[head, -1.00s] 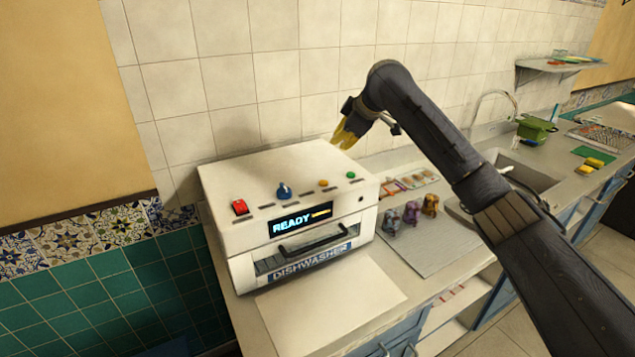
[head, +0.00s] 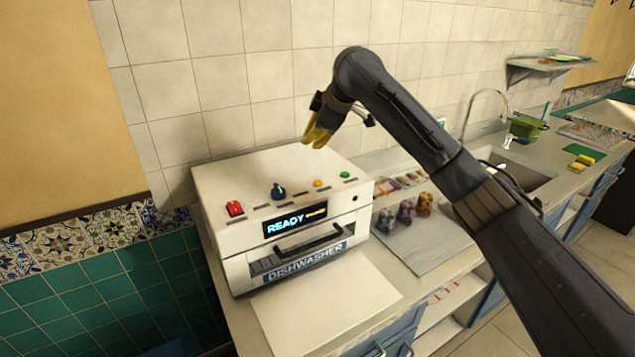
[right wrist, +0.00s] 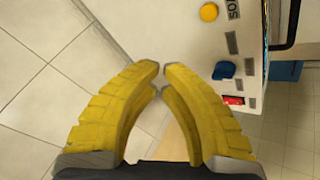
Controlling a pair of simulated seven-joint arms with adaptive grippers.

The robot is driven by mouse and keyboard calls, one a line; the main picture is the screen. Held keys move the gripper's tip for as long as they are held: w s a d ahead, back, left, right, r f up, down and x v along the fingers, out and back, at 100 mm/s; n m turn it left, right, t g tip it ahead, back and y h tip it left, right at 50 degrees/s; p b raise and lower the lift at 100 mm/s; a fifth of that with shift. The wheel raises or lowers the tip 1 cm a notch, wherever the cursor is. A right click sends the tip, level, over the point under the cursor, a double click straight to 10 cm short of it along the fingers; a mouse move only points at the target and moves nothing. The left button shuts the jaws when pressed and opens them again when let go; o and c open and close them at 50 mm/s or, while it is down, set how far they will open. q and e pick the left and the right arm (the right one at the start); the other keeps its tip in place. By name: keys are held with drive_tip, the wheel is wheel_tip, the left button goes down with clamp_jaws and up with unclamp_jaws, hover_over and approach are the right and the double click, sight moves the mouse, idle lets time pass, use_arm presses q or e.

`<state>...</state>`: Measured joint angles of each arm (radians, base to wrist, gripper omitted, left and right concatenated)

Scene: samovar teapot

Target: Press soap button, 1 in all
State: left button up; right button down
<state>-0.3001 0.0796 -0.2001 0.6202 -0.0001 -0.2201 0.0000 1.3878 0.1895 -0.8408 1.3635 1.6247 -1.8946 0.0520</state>
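The white dishwasher (head: 285,185) stands on the counter against the tiled wall, its screen reading READY. An orange-yellow button (head: 318,183) sits on its top panel, between the blue knob (head: 279,192) and the green button (head: 345,175). In the right wrist view the yellow button (right wrist: 208,12) is at the top, beside a partly cut-off label starting "SO". My right gripper (head: 317,138) is above the back of the dishwasher, apart from the button. Its yellow fingertips (right wrist: 161,68) nearly meet, with nothing between them. My left gripper is not in view.
A red switch (head: 235,208) sits left of the blue knob. Several small coloured figures (head: 405,211) stand on a grey mat right of the dishwasher. The tiled wall (head: 235,60) is close behind my right gripper. The space above the dishwasher's front is clear.

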hover_over(308, 179)
drive_tip(key=s+d, duration=0.1)
drive_tip(key=s, duration=0.1)
drive_tip(key=shift+w+d+f, duration=0.1)
drive_tip(key=shift+w+f, duration=0.05)
drive_tip(key=shift+f, duration=1.95)
drive_tip(key=shift+w+d+f, duration=0.1)
drive_tip(key=shift+f, duration=1.95)
drive_tip(key=shift+f, duration=0.25)
drive_tip(key=shift+f, duration=0.25)
drive_tip(key=shift+f, duration=0.45)
drive_tip(key=shift+r, duration=0.9)
drive_tip(key=shift+r, duration=2.5)
